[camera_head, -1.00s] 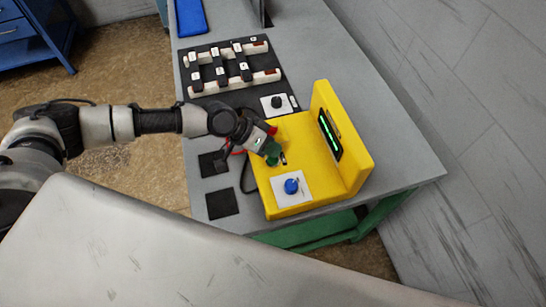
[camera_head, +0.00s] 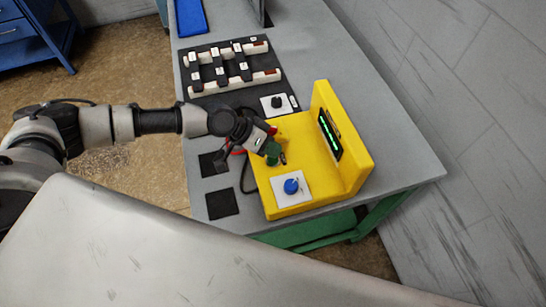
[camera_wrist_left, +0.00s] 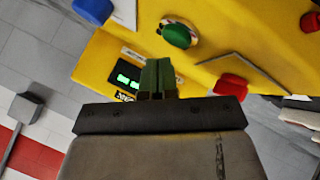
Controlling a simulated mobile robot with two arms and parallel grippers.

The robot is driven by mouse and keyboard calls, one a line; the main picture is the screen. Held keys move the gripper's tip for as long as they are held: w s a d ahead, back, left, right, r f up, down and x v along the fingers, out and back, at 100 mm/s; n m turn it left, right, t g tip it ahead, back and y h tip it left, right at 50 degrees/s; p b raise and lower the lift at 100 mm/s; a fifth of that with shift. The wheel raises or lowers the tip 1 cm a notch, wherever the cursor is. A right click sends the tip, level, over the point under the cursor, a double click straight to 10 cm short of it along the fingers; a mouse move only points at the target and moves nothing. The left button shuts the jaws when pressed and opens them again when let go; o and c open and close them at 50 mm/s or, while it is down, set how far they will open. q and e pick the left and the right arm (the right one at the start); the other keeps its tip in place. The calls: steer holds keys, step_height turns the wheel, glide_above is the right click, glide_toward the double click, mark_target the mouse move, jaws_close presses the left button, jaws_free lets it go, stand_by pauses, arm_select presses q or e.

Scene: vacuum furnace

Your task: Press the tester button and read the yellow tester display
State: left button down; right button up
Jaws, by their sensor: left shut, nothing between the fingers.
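The yellow tester (camera_head: 350,172) stands on the grey bench, with an upright back panel on its right. Its dark display (camera_head: 329,134) shows lit green characters, too small to read; in the left wrist view the display (camera_wrist_left: 128,76) shows green digits partly hidden by my gripper. A round green button (camera_wrist_left: 178,35) and a red button (camera_wrist_left: 230,88) show in the left wrist view. My left gripper (camera_head: 273,149) is shut and empty, low over the tester beside the green button. In its wrist view the fingertips (camera_wrist_left: 158,62) appear below that button; contact cannot be told.
A blue knob on a white plate (camera_head: 291,186) sits at the tester's front. A dark knob (camera_head: 277,102) on a white plate lies behind it. A black board with white and black blocks (camera_head: 230,68) lies farther back. Dark square pads (camera_head: 222,203) lie left of the tester.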

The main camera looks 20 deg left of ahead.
arm_select(q)
steer(key=shift+f, duration=0.15)
steer(key=shift+f+b, duration=0.3)
steer(key=shift+b, duration=0.05)
steer(key=shift+f+b, duration=0.3)
steer(key=shift+f, duration=0.05)
stand_by(0.6)
steer(key=shift+r, duration=0.1)
steer(key=shift+r+p, duration=0.7)
steer(key=shift+r, duration=0.1)
step_height(320, 180, up, 5)
steer(key=p, duration=0.4)
stand_by(0.4)
